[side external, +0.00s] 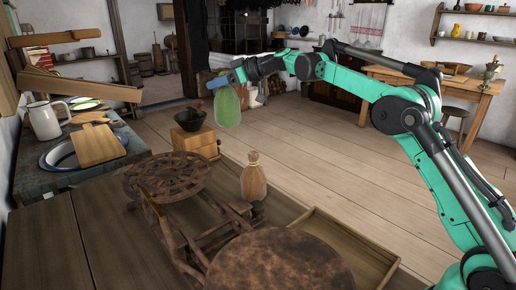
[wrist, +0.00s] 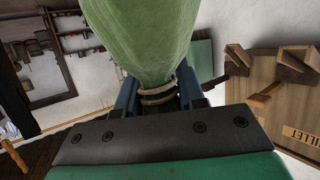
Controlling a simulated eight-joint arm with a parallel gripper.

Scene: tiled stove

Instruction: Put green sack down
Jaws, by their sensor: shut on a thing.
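The green sack (side external: 228,107) hangs in the air in the side external view, above and behind the wooden table. My gripper (side external: 222,81) is shut on the sack's tied neck. In the wrist view the green sack (wrist: 142,40) fills the upper middle, and its corded neck sits between the fingers of my gripper (wrist: 158,97). The sack is clear of every surface. The fingertips are partly hidden by the sack.
A side table at left holds a jug (side external: 45,120) and a cutting board (side external: 97,146).

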